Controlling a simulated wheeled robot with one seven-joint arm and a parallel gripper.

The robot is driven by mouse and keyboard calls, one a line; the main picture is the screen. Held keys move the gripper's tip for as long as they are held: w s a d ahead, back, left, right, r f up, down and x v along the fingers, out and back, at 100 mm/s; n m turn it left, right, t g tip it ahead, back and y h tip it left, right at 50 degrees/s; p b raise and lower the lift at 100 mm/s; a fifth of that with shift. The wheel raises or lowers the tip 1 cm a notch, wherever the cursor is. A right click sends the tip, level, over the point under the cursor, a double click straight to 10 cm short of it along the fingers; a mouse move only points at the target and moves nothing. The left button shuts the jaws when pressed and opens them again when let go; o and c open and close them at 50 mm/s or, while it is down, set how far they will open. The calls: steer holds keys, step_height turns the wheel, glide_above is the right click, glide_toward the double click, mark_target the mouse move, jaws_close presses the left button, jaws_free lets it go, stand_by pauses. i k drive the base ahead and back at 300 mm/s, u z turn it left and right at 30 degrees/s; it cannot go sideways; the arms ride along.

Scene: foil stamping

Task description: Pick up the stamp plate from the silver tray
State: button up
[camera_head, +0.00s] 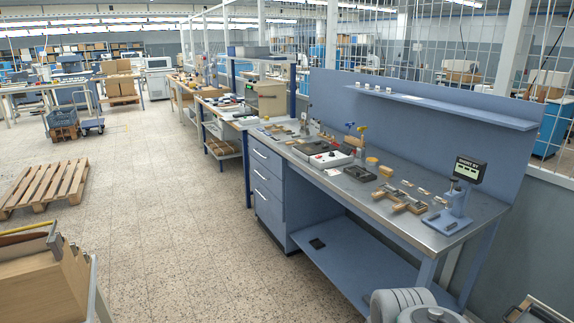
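A light grey tray (331,164) sits on the blue workbench, left of its middle, with small dark and red things in it. It may be the silver tray. I cannot tell a stamp plate apart among these things at this distance. Left of it, several small flat pieces (277,129) lie on the bench, too small to name. My gripper is not in view, so I cannot see whether it is open or holds anything.
The metal worktop (395,222) carries a small dark tray (360,174), brass-coloured pieces (400,197) and a blue press with a display (454,212). A shelf (440,103) overhangs its back. A pallet (45,186) and boxes (35,282) stand left. The speckled floor before the bench is clear.

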mark_target(299, 141)
steer(key=u, duration=0.35)
steer(key=i, duration=2.7)
steer(key=u, duration=0.7)
steer(key=i, duration=1.7)
steer(key=u, duration=0.25)
